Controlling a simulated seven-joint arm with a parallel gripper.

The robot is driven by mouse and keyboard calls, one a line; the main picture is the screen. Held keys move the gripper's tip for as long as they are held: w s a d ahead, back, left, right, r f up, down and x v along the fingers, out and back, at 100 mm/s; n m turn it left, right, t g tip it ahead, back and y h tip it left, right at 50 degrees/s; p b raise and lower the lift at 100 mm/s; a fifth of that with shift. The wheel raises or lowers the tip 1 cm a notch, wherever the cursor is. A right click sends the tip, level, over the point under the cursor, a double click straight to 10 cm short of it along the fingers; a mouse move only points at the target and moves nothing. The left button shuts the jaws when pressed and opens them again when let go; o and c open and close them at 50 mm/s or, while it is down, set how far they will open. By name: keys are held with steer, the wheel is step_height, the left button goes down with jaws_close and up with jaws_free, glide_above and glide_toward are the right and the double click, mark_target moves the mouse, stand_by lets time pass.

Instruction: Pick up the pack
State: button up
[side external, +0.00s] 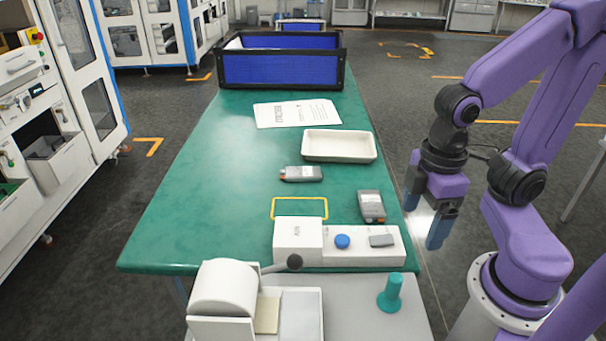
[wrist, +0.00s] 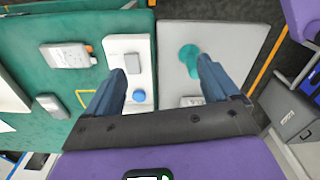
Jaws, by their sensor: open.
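Two grey packs lie flat on the green table. One pack (side external: 371,205) is near the right edge, just behind the white fixture; it also shows in the wrist view (wrist: 68,56), left of my fingers. The other pack (side external: 302,173), with an orange end, lies further back and left, and shows in the wrist view (wrist: 47,106). My gripper (side external: 426,222) hangs off the table's right side, fingers pointing down. In the wrist view its blue fingers (wrist: 160,68) are apart with nothing held between them.
The white fixture (side external: 298,242) with a blue button (side external: 342,241) stands at the front, by a yellow outline (side external: 299,200). A teal knob (side external: 392,292) stands on the grey front surface. A cream tray (side external: 339,133), paper (side external: 297,113) and blue crate (side external: 225,70) are further back. The left table area is clear.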

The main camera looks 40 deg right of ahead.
steer(key=w+a+r+m, duration=0.2)
steer(key=w+m, duration=0.3)
steer(key=w, duration=0.1)
steer(key=w+a+r+m, duration=0.1)
steer(key=w+a+m, duration=0.1)
steer(key=w+m, duration=0.4)
steer(key=m, duration=2.6)
glide_above(303, 171)
steer(key=f, duration=1)
steer(key=shift+w+f, duration=0.2)
steer(key=shift+w, duration=0.05)
steer(key=shift+s+f, duration=0.15)
steer(key=shift+f, duration=1.1)
steer(key=shift+s+f, duration=0.1)
steer(key=shift+f, duration=1.15)
steer(key=c, duration=1.2)
